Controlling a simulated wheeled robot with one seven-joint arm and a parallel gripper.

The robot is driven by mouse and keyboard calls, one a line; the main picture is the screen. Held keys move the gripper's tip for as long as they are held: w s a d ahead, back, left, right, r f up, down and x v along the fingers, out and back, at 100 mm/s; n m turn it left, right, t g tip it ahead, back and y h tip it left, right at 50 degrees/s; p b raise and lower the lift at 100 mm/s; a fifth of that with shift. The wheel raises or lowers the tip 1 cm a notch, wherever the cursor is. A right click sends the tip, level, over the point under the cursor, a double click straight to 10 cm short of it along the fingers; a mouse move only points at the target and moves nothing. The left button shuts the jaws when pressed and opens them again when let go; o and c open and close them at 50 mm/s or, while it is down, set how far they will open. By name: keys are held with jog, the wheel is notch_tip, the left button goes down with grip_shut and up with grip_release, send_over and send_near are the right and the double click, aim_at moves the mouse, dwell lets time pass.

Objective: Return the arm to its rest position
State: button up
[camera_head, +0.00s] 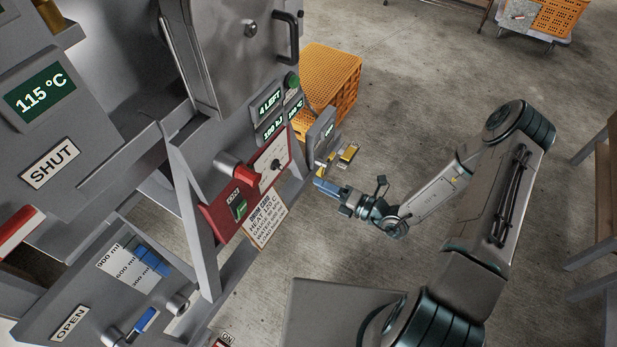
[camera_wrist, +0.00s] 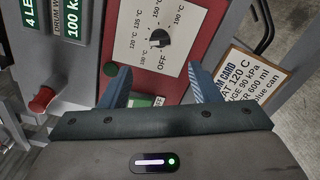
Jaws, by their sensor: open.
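My arm (camera_head: 430,200) reaches left from the lower right of the head view toward the machine's front. My gripper (camera_head: 328,187) hangs in the air near the machine's control panels. In the wrist view my gripper (camera_wrist: 160,88) shows two blue fingers spread apart with nothing between them. Behind the fingers is a red panel (camera_wrist: 203,45) with a black dial (camera_wrist: 158,38) marked from OFF up to 190 °C. The dial's pointer setting is hard to read. I cannot tell how far the fingertips are from the panel.
A grey machine (camera_head: 110,130) fills the left side, with a "115 °C" display (camera_head: 40,92). A drum card (camera_head: 264,221) hangs below the red panel. An orange crate (camera_head: 328,80) stands behind the panels. A wooden bench (camera_head: 598,200) is at right. Open concrete floor (camera_head: 430,70) lies beyond my arm.

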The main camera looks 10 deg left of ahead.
jog(key=shift+v, duration=0.85)
jog(key=s+d+r+n+g+h+p, duration=0.25)
jog(key=s+r+n+g, duration=0.2)
jog(key=r+n, duration=0.5)
jog(key=s+d+r+n+g+h+p, duration=0.1)
jog(key=s+r+n+g+h+p, duration=0.25)
jog(key=r+n+g, duration=0.45)
jog(key=s+d+r+n+t+h+p, duration=0.2)
jog(key=s+d+r+n+t+h, duration=0.1)
jog(key=r+n, duration=0.6)
jog(key=s+d+r+n+t+h+p, duration=0.2)
jog(key=d+r+n+t+h, duration=0.3)
jog(key=r, duration=0.7)
jog(key=s+d+n+h, duration=0.1)
jog(key=d+n+h, duration=0.1)
jog(key=d+n, duration=0.2)
jog(key=shift+d+r+h+p, duration=0.25)
jog(key=shift+r+h+p, duration=0.05)
jog(key=shift+r+p, duration=0.05)
jog(key=c, duration=0.4)
jog(key=shift+a+n, duration=0.15)
jog(key=shift+n, duration=0.1)
jog(key=shift+c, duration=0.2)
